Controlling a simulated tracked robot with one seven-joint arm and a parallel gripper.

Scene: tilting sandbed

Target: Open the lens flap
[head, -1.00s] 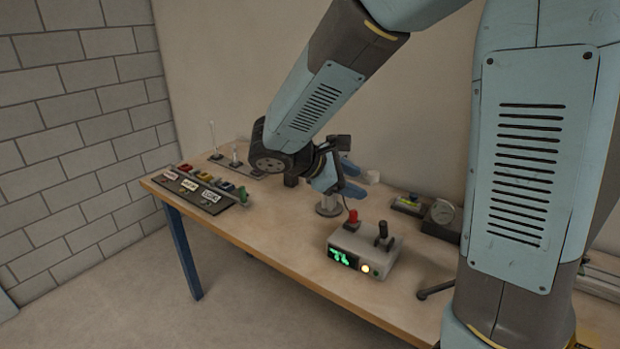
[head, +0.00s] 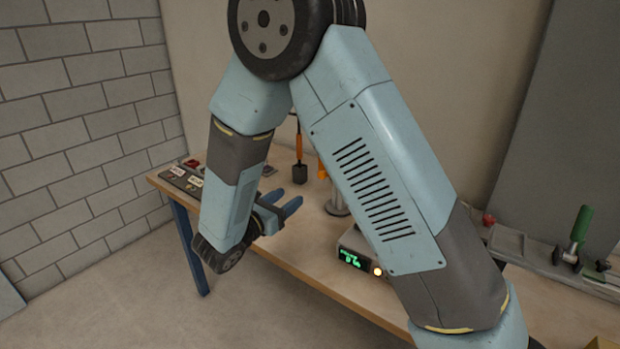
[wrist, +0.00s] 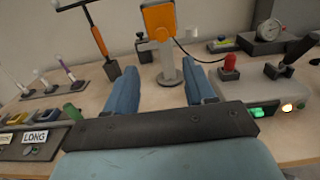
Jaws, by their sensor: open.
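An orange square panel with a pale frame (wrist: 158,28), which appears to be the lens flap, sits on top of a pale round post (wrist: 169,66). In the head view a sliver of orange (head: 321,168) and the post's foot (head: 338,207) show beside my arm, which hides the rest. I cannot tell whether the flap is shut. My gripper (wrist: 162,72) is open and empty, its two blue fingers pointing toward the post with the panel above and beyond them. In the head view my gripper (head: 297,188) is left of the post, apart from it.
A grey control box (wrist: 278,92) with a red knob (wrist: 230,64) and lit display stands right of the post. A dark tool with an orange handle (wrist: 98,38) stands left of it. A labelled switch panel (wrist: 32,142) and green knob (wrist: 72,111) are at left. A dial gauge (wrist: 270,29) is behind.

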